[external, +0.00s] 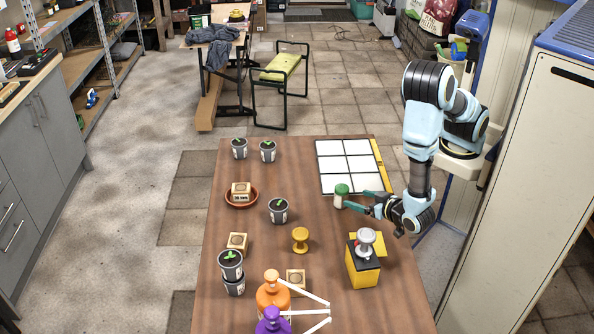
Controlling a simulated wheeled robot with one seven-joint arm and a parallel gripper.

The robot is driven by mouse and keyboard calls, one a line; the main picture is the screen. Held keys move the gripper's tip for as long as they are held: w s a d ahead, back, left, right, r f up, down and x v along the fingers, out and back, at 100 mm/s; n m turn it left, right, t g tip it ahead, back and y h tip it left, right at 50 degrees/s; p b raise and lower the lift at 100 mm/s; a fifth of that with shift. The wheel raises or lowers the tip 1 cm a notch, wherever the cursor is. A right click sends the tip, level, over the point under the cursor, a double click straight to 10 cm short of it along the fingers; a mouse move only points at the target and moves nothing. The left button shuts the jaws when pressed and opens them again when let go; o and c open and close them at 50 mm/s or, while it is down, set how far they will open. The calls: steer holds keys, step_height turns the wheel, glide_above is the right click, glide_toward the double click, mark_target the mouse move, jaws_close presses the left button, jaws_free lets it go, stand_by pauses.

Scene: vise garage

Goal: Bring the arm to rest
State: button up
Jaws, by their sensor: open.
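My arm reaches down from the right side of the wooden table (240,290). My gripper (349,197) is low over the table's right half and points left. Its two teal fingers are spread apart. A small white jar with a green lid (341,193) stands upright right at the fingertips. I cannot tell whether the fingers touch it or whether it stands partly between them.
A white grid board (345,160) lies behind the gripper. A yellow-black box with a grey knob (362,265) stands in front of it. A yellow knob (300,239), several seedling cups (278,212) and orange and purple bottles (272,293) stand left and front.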

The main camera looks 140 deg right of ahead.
steer(key=w+a+r+n+t+y+p, duration=0.1)
steer(key=w+a+r+n+t+y, duration=0.1)
steer(key=w+r+n+t+y, duration=0.3)
steer(key=w+a+r+n+t+y+p, duration=0.1)
steer(key=w+a+r+n+t+y, duration=0.15)
steer(key=w, duration=0.55)
steer(key=s+a+r+n+g+y+b, duration=0.1)
steer(key=s+a+n+y, duration=0.1)
steer(key=s+n, duration=0.3)
steer(key=s+a+r+n+g+y+b, duration=0.1)
steer(key=s+a+r+n+g+y, duration=0.1)
steer(key=s+a+n, duration=0.3)
steer(key=s+n+y, duration=0.1)
steer(key=s, duration=0.3)
steer(key=shift+a, duration=0.3)
steer(key=shift+n+y, duration=0.25)
